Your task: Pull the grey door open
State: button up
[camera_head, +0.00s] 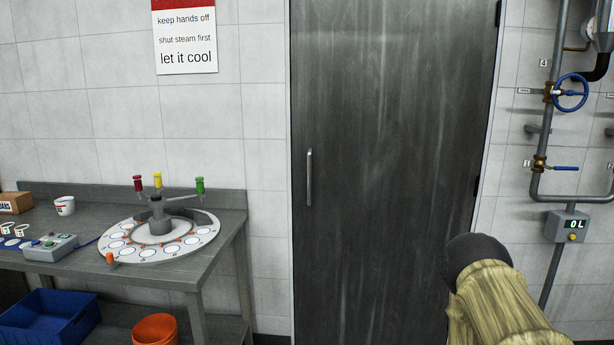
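The grey door (395,170) stands shut in its frame in the head view, tall and streaked, in a tiled wall. Its slim vertical metal handle (309,178) is near the door's left edge. Dark hinges show along the right edge. A yellowish, ribbed piece with a dark rounded end rises at the lower right, in front of the door's lower right part; I take it to be part of my arm. My gripper does not show in this view. Nothing touches the handle.
A grey metal bench (175,268) stands left of the door, with a round white dial-like tray (158,250), a white cup (64,206) and a control box (50,247). A blue crate (48,318) and orange bucket (155,329) are below. Pipes with a blue valve wheel (570,92) run at right.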

aim_at(390, 98)
jog(key=u, duration=0.65)
jog(key=i, duration=1.1)
jog(key=z, duration=0.15)
